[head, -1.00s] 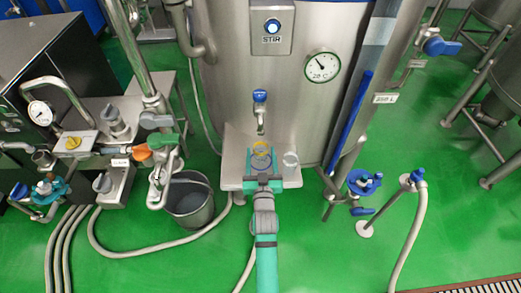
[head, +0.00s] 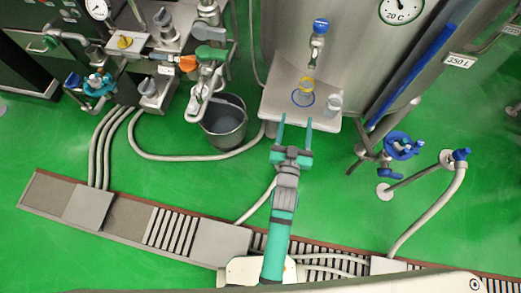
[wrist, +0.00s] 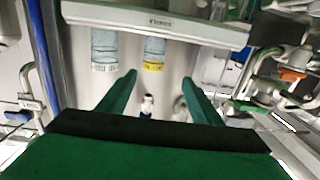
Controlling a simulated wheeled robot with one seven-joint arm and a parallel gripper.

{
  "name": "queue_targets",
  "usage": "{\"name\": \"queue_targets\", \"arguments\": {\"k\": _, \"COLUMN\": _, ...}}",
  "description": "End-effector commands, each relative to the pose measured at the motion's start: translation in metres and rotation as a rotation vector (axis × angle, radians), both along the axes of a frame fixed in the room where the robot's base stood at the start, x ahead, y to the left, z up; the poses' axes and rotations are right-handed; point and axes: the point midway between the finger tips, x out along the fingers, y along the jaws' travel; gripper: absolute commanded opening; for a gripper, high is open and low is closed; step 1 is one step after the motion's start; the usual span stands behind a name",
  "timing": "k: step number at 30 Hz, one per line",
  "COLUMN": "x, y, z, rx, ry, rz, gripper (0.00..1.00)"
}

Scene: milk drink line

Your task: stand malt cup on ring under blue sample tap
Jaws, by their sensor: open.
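A clear cup with a yellow rim (head: 306,82) stands upright on the steel shelf (head: 272,111), its base appearing within a blue ring (head: 294,101). The blue sample tap (head: 320,26) is on the tank just above and behind it. I take this cup as the malt cup; its label is not readable. It also shows, upside down, in the wrist view (wrist: 154,48). My gripper (head: 296,119) is open and empty at the shelf's front edge, its fingers apart from the cup.
A second clear cup (head: 334,103) stands to the right on the shelf. A grey bucket (head: 225,122) and pipework are on the left. Blue-handled valves (head: 402,146) and a hose (head: 430,208) are on the right. Green floor lies before the shelf, crossed by a drain channel (head: 125,215).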

Motion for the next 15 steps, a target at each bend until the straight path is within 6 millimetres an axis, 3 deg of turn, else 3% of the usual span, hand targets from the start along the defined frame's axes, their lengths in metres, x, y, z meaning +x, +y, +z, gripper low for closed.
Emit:
{"name": "queue_targets", "arguments": {"k": 6, "x": -0.082, "y": 0.047, "z": -0.023, "rx": -0.002, "ry": 0.060, "rz": 0.068, "gripper": 0.59}}
{"name": "queue_targets", "arguments": {"k": 15, "x": -0.189, "y": 0.098, "z": -0.021, "rx": 0.009, "ry": 0.130, "rz": 0.154, "gripper": 0.59}}
